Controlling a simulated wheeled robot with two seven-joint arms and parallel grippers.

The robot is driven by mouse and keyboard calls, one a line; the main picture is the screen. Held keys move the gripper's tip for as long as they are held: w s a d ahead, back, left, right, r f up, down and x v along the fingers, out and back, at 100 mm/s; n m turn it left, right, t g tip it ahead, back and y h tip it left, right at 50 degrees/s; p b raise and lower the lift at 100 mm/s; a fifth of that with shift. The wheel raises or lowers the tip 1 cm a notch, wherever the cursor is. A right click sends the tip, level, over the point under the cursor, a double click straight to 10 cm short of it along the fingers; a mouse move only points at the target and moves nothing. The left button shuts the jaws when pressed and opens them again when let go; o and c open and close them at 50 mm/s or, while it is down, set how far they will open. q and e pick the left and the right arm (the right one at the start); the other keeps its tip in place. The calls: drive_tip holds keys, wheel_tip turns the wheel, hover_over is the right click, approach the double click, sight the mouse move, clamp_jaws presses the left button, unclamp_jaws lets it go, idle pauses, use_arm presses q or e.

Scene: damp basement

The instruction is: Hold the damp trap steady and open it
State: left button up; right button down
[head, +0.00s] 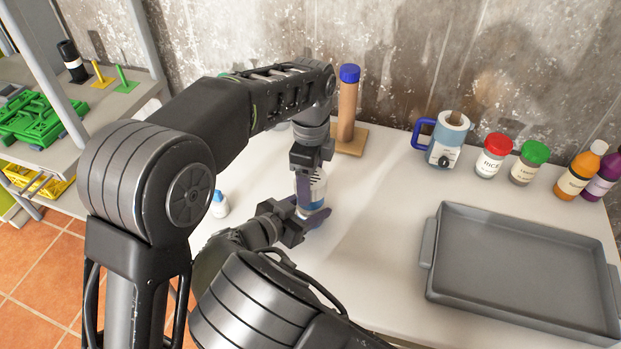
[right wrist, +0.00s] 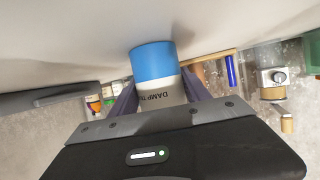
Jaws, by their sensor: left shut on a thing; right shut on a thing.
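The damp trap (head: 318,190) is a small white tub with a blue end, upright near the middle of the white table. In the right wrist view, which is upside down, the blue end of the damp trap (right wrist: 152,62) and part of its dark lettering show. My left gripper (head: 312,176) comes down from above and is shut on the upper part. My right gripper (head: 308,213) comes in low from the front and is shut around the tub; its purple fingers flank it in the right wrist view. The grippers hide much of the trap. I cannot tell whether it touches the table.
A small blue-capped white bottle (head: 220,205) stands left of the grippers. A grey tray (head: 520,265) lies right. Table between trap and tray is clear.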

use_arm(q)
drive_tip(key=c, duration=0.7)
drive_tip(key=n, duration=0.5)
drive_tip(key=shift+n, duration=0.4)
drive_tip(key=shift+c, duration=0.2)
drive_tip(key=n, duration=0.9)
drive_tip(key=shift+n, duration=0.4)
drive_tip(key=n, duration=0.7)
drive_tip(key=o, duration=1.6)
drive_tip(key=shift+c, duration=0.2)
drive_tip(key=shift+r, duration=0.15)
